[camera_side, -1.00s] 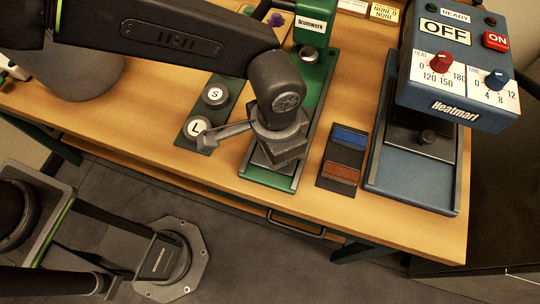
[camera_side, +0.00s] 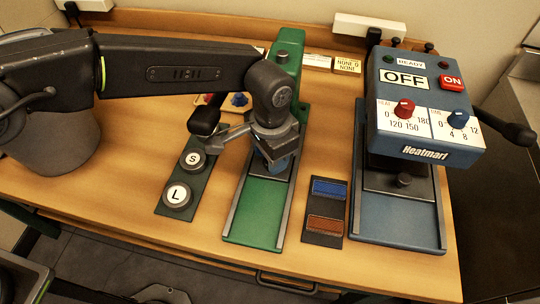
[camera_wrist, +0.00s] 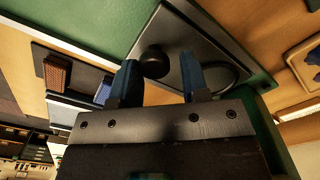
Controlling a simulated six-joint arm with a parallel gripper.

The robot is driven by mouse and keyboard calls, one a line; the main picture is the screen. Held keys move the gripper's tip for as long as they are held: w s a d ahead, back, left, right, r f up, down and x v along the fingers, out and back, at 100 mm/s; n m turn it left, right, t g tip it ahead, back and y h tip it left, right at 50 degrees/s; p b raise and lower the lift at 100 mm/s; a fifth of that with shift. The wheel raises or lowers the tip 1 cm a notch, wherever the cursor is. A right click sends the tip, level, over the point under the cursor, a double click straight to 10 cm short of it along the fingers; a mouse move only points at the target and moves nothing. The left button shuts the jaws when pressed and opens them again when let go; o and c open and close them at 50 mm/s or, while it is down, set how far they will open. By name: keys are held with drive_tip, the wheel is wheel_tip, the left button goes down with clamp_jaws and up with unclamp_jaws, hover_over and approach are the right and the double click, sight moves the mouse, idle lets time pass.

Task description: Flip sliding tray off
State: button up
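My gripper (camera_side: 282,166) points down over the middle of the green press base (camera_side: 258,212), between its two grey rails. In the wrist view its blue fingertips (camera_wrist: 160,75) are apart, on either side of a round black knob (camera_wrist: 152,62), with a gap showing to the right of the knob. The knob stands on a dark grey sliding tray (camera_wrist: 190,35) on the green base. The front part of the green base is bare.
A panel with S and L buttons (camera_side: 178,194) lies left of the green base. A blue and brown switch panel (camera_side: 325,210) lies to its right. The blue Heatmart press (camera_side: 420,110) stands farther right, reading OFF.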

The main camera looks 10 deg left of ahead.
drive_tip(key=shift+o, duration=1.4)
drive_tip(key=shift+s, duration=0.1)
drive_tip(key=shift+s, duration=0.15)
drive_tip(key=s, duration=1.4)
wheel_tip(320, 180, up, 22)
drive_tip(key=w+a+r+n, duration=0.1)
drive_tip(key=w+a+r, duration=0.1)
drive_tip(key=a, duration=0.3)
drive_tip(key=w+a+r+n, duration=0.1)
drive_tip(key=w+a+r, duration=0.1)
drive_tip(key=a, duration=0.3)
drive_tip(key=shift+r+t+h, duration=0.3)
drive_tip(key=shift+t+h, duration=0.1)
